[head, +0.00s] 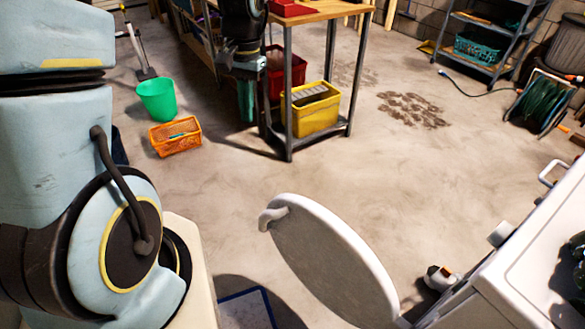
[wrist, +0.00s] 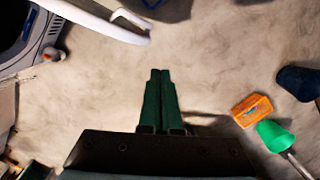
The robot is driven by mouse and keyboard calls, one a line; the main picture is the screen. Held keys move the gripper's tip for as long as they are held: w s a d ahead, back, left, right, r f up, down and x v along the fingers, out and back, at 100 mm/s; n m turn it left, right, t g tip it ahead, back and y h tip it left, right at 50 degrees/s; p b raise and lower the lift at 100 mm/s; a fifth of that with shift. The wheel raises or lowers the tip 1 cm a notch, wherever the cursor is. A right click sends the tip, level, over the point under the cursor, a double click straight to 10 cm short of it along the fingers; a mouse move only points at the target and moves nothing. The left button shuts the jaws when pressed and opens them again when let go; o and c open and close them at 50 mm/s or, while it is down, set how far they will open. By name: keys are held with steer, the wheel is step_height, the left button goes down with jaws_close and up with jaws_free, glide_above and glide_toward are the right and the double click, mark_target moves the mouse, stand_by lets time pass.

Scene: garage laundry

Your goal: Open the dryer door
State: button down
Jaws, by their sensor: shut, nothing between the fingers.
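The white dryer (head: 530,262) stands at the lower right of the head view. Its round white door (head: 330,262) is swung wide open, away from the dryer's front, with a handle (head: 272,215) on its free edge. In the wrist view the door (wrist: 95,17) shows edge-on at the top left, and part of the dryer (wrist: 38,45) with its dark opening is left of it. My gripper (head: 246,118) is shut and empty, fingers pointing down, well apart from the door. Its closed green fingers also show in the wrist view (wrist: 160,75).
A workbench (head: 290,75) with a yellow bin (head: 318,118) stands beside my gripper. A green bucket (head: 157,100) and an orange basket (head: 177,138) sit on the floor to the left. A hose reel (head: 545,103) is at far right. The floor between bench and door is clear.

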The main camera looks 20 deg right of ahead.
steer(key=s+d+f+m+y+b, duration=0.1)
steer(key=s+d+f+m+b, duration=0.15)
steer(key=d+f, duration=0.45)
steer(key=s+d+f+m+y+b, duration=0.1)
steer(key=s+d+f+m+b, duration=0.1)
steer(key=d+f+b, duration=0.4)
steer(key=s+a+p+x, duration=0.1)
steer(key=s+x, duration=0.1)
steer(key=x, duration=1)
steer(key=shift+a+r+p, duration=0.2)
steer(key=shift+r+p, duration=0.1)
steer(key=shift+p, duration=0.05)
